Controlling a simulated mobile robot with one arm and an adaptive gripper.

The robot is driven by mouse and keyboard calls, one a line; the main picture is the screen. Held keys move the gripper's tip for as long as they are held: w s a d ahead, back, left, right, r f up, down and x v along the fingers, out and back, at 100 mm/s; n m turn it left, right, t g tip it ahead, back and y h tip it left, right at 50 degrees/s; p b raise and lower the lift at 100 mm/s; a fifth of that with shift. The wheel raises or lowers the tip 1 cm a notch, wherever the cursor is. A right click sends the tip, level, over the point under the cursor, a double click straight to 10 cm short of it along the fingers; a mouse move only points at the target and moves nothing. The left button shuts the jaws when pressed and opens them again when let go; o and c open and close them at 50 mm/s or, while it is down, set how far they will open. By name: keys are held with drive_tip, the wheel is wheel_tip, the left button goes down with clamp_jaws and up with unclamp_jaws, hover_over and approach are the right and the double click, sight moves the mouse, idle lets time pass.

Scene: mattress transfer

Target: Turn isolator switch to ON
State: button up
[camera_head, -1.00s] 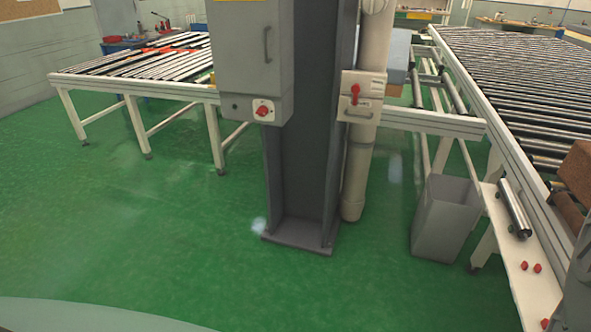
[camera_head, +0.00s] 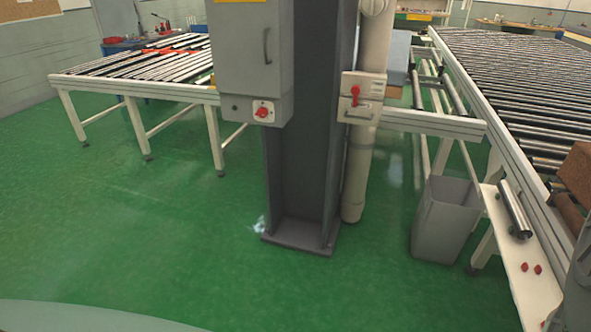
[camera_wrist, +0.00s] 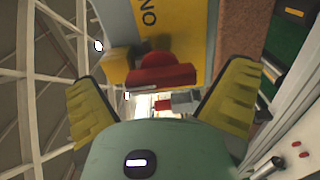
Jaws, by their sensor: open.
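In the wrist view, a red switch handle (camera_wrist: 162,73) stands in front of a yellow plate (camera_wrist: 184,40) with upside-down lettering that reads ON. My gripper (camera_wrist: 163,105) is open. Its two yellow-padded fingers lie to the left and right in the picture, with the red handle beyond and between them. I see nothing held, and I cannot tell any contact with the handle. My gripper is not seen in the head view. The head view also shows a red handle (camera_head: 355,95) on a pale box and a red knob (camera_head: 263,112) under the grey cabinet (camera_head: 250,50).
A dark column (camera_head: 310,130) stands mid-view beside a pale pipe (camera_head: 357,180). Roller conveyors flank it, left (camera_head: 150,65) and right (camera_head: 530,90). A grey bin (camera_head: 446,220) stands near a white shelf (camera_head: 530,280) with red buttons. Green floor at the left is clear.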

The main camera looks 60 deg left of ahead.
drive_tip(key=v, duration=1.1)
drive_tip(key=shift+a, duration=0.25)
drive_tip(key=shift+s, duration=0.1)
